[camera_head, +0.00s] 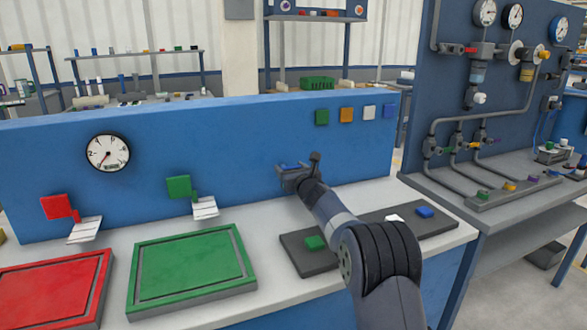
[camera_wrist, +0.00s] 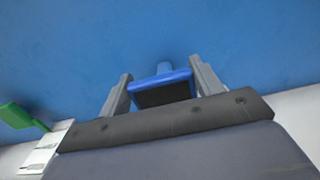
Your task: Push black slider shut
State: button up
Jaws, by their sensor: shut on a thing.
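My gripper (camera_head: 291,172) is at the blue upright panel, above the dark board on the bench. In the wrist view its two fingers (camera_wrist: 160,76) stand on either side of a blue-rimmed piece with a black face (camera_wrist: 163,95), and it is shut on this piece. A short blue stem (camera_wrist: 165,68) shows behind the piece, toward the panel. The black face may be the black slider; I cannot tell for sure. In the head view the gripper hides most of the piece.
The blue panel (camera_head: 230,130) stands close behind my gripper. The dark board (camera_head: 375,235) carries green, white and blue blocks. A green tray (camera_head: 190,270) and a red tray (camera_head: 95,265) lie left. Red (camera_head: 57,207) and green (camera_head: 179,187) flags and a gauge (camera_head: 108,153) are on the panel.

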jog(key=shift+p+x, duration=0.3)
jog(key=shift+x, duration=0.5)
jog(key=o, duration=1.4)
jog(key=shift+s, duration=0.1)
jog(key=b+v, duration=0.4)
jog(key=v, duration=0.6)
jog(key=shift+s+d, duration=0.15)
jog(key=shift+s, duration=0.2)
